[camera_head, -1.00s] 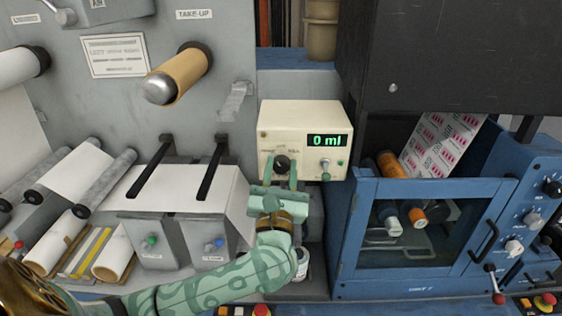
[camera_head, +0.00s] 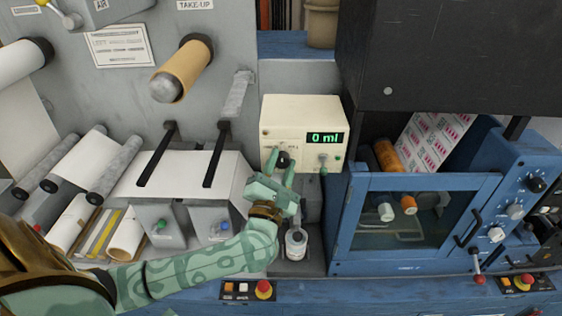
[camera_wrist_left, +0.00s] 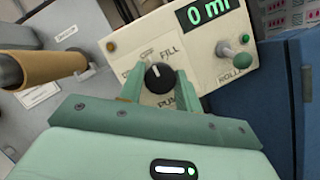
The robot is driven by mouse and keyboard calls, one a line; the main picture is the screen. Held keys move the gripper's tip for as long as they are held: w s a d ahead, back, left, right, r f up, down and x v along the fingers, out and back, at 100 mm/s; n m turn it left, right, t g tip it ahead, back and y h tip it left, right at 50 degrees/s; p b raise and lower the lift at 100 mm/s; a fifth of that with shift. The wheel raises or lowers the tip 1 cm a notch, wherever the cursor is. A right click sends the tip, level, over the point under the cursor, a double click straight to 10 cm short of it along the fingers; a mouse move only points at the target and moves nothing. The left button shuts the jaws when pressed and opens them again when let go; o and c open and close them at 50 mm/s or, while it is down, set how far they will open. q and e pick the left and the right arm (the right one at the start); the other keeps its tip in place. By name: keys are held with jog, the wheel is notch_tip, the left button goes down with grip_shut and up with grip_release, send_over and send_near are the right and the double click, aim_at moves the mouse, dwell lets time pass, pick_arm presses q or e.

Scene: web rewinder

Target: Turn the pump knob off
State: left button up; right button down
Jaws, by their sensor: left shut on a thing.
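The pump box (camera_head: 298,112) is cream-coloured, with a green display (camera_head: 326,138) reading 0 ml. Its black pump knob (camera_head: 283,159) is on the left of its face; the wrist view shows the knob (camera_wrist_left: 158,77) with a white pointer mark, below the word FILL and above the partly hidden word PUMP. My left gripper (camera_head: 281,163) is at the knob, its fingers on either side. In the wrist view the left gripper (camera_wrist_left: 158,82) is shut on the knob. Part of the lettering around the knob is hidden by the fingers. My right gripper is not in view.
A green-tipped toggle (camera_head: 323,159) is on the right of the pump box. A white bottle (camera_head: 296,244) stands below my left gripper. A take-up roll (camera_head: 183,68) juts out at upper left. A blue cabinet (camera_head: 345,225) stands close at right.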

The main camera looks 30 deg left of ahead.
pick_arm(q)
jog(key=o, duration=1)
jog(key=shift+c, duration=0.2)
jog(key=shift+s+d+f, duration=0.1)
jog(key=shift+s+f, duration=0.15)
jog(key=shift+s, duration=0.1)
jog(key=b+v, duration=0.5)
jog(key=v, duration=1)
jog(key=shift+s, duration=0.25)
jog(key=shift+d, duration=0.1)
